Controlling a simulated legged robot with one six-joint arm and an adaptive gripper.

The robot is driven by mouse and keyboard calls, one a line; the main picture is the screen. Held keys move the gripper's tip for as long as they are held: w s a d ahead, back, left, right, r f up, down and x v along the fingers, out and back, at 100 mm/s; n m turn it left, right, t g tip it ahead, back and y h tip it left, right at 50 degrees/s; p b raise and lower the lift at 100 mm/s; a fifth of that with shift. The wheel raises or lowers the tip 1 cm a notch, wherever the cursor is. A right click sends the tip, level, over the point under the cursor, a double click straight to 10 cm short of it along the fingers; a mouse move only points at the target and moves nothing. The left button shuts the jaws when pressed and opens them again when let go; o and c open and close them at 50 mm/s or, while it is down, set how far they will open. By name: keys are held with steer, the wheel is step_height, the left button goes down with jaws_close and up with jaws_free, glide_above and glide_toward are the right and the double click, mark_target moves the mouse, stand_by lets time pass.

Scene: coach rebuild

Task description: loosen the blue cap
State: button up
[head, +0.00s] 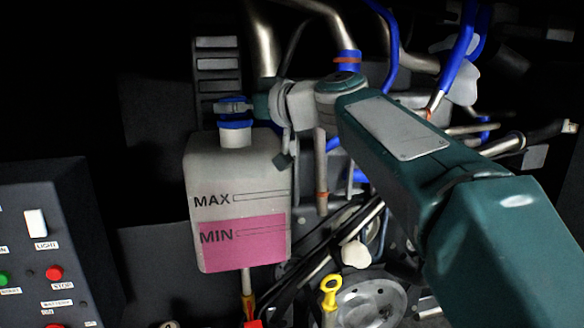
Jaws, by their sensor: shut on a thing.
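The blue cap (236,124) sits on the neck of a translucent reservoir (240,165) in the middle left of the head view. The reservoir has MAX and MIN marks and pink fluid in its lower part. My gripper (233,105) is at the top of the cap, reaching in from the right, and is shut on it. My gripper partly hides the cap's upper part. My green arm crosses the right half of the view and hides what lies behind it.
A dark control panel (60,240) with a white switch and coloured buttons stands at the lower left. Blue and metal pipes (347,60) run behind and right of the reservoir. A yellow dipstick handle (329,292) and a round pulley (372,303) lie below.

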steer(key=shift+w+n+g, duration=0.15)
steer(key=shift+n+g, duration=0.25)
steer(key=shift+g, duration=0.2)
steer(key=o, duration=0.3)
steer(key=shift+s+n+g+y, duration=0.3)
steer(key=shift+n+g+y, duration=0.4)
steer(key=shift+n+g, duration=0.25)
steer(key=n+g, duration=0.2)
steer(key=g, duration=0.2)
steer(key=shift+d+y, duration=0.15)
steer(key=shift+y, duration=0.25)
steer(key=shift+s+n+g, duration=0.15)
steer(key=shift+n+g, duration=0.5)
steer(key=shift+g, duration=0.1)
